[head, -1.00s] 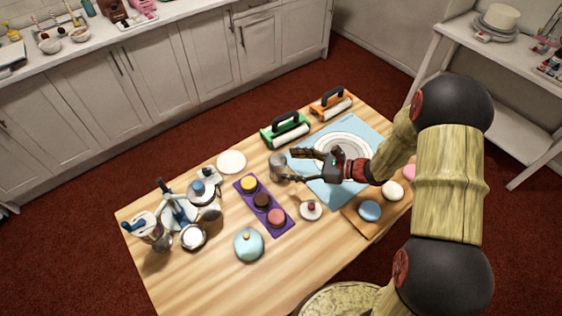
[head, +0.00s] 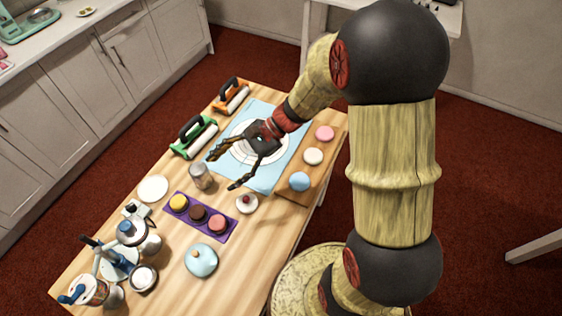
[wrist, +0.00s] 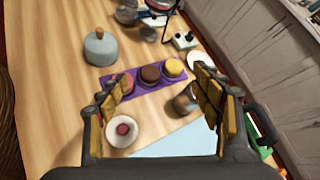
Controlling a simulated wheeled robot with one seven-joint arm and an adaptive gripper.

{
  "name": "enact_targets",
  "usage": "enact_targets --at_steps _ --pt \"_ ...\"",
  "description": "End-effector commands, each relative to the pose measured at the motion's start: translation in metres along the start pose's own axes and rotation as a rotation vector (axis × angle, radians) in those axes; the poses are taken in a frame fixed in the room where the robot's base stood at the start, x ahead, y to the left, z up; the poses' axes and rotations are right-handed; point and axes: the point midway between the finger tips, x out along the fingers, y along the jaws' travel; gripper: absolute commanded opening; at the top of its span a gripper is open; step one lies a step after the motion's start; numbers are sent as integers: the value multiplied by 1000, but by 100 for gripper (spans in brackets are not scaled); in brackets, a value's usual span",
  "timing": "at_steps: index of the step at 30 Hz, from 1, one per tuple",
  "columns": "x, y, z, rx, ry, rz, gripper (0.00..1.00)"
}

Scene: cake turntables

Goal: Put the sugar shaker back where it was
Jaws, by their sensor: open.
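The sugar shaker, seemingly the small metallic cylinder (head: 200,175), stands upright on the wooden table just off the left edge of the light blue mat (head: 285,140). My gripper (head: 224,170) is open and empty above the mat's left part, its fingers pointing toward the shaker. The shaker is just beyond the fingertips and looks apart from them. In the wrist view the shaker (wrist: 184,102) shows beside the right finger, which partly hides it. The open jaws (wrist: 155,92) have nothing between them.
A purple tray (head: 180,215) with three cakes and a small white dish (head: 246,203) lie near the shaker. A turntable (head: 240,155) sits under my gripper.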

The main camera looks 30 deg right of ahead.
Motion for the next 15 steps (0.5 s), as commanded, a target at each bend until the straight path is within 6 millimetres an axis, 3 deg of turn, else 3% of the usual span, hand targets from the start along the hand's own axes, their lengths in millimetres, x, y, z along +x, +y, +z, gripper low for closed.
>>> enact_targets --at_steps 1,6,15 --pt "-8 8 18 -98 46 44 65" --pt "-37 41 57 -417 220 200 65" --pt "-108 87 97 -965 571 431 65"
